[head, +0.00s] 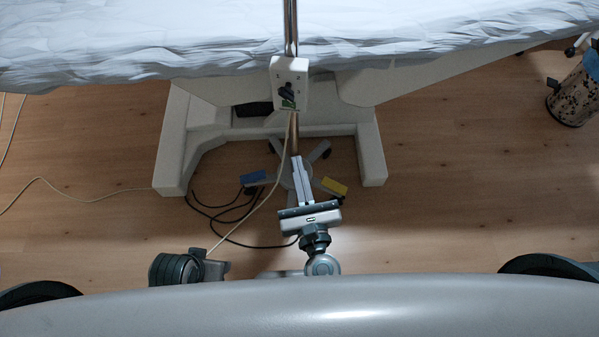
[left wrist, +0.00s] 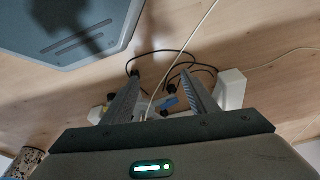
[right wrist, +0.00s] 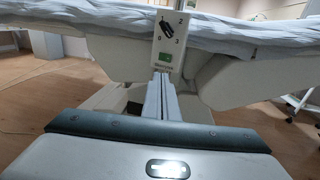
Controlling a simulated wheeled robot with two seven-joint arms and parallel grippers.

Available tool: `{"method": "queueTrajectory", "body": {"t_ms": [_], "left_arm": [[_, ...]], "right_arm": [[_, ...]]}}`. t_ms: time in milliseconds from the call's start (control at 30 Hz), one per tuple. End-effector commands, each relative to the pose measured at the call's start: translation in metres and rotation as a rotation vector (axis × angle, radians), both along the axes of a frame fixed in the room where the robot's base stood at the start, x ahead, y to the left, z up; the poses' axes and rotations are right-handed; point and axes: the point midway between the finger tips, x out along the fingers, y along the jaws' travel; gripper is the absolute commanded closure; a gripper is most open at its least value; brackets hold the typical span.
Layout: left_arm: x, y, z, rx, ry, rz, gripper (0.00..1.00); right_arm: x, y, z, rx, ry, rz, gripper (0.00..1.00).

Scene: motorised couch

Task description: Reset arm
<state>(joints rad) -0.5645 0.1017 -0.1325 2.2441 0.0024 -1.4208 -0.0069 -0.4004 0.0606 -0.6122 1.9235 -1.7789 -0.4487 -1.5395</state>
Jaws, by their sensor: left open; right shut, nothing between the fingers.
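My right gripper (head: 297,163) is shut and empty, its fingers together. In the right wrist view its fingertips (right wrist: 161,78) appear just below a white control box (right wrist: 169,49) with a black knob, printed numbers and a green patch. The head view shows this control box (head: 289,83) on a metal pole, just beyond the fingertips; I cannot tell whether they touch. My left gripper (left wrist: 161,80) is open in the left wrist view, with nothing visible held between its fingers. In the head view only part of my left arm shows, at the lower left.
The couch (head: 370,40) with a white sheet spans the back, on a pale base (head: 372,150). A speckled bin (head: 573,97) stands far right.

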Motion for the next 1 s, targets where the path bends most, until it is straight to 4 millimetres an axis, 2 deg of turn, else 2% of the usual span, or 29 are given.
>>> {"method": "queueTrajectory", "body": {"t_ms": [200,800,933,1000], "left_arm": [[-0.001,0.0,0.006,0.001,-0.001,0.0,0.47],[0.0,0.0,0.006,-0.001,-0.005,-0.001,0.47],[0.002,-0.001,0.004,-0.001,-0.008,-0.001,0.47],[0.005,-0.002,-0.001,-0.003,-0.012,-0.002,0.47]], "right_arm": [[-0.011,-0.002,0.001,0.0,-0.001,0.0,1.0],[-0.011,-0.002,0.0,0.003,0.001,0.0,1.0],[-0.01,-0.005,-0.007,0.044,0.032,-0.005,1.0],[-0.009,-0.009,-0.018,0.097,0.071,-0.012,1.0]]}}
